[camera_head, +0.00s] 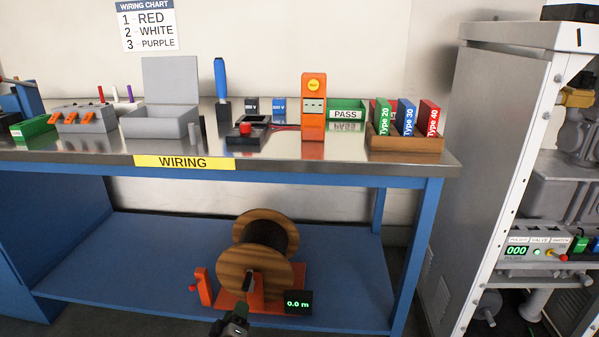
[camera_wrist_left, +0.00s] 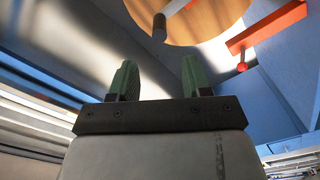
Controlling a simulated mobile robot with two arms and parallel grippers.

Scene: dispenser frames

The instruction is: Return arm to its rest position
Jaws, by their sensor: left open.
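My left gripper (camera_head: 236,318) is at the bottom middle of the head view, just below and in front of the cable spool's crank. In the left wrist view its two green fingers (camera_wrist_left: 158,82) stand apart with nothing between them. The cable spool (camera_head: 262,252) has wooden flanges and dark cable, and sits on a red stand on the lower blue shelf. Its flange (camera_wrist_left: 195,18) and dark crank handle (camera_wrist_left: 159,27) show beyond the fingers, apart from them. A display (camera_head: 298,302) beside the spool reads 0.0 m. My right gripper is not in view.
The steel bench top (camera_head: 285,148) above holds a grey box (camera_head: 160,122), an orange tester (camera_head: 313,108), a green PASS tray (camera_head: 346,112) and a wooden rack (camera_head: 405,142) of coloured type boxes. A grey cabinet (camera_head: 455,170) stands at right. The lower shelf (camera_head: 130,258) is clear left of the spool.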

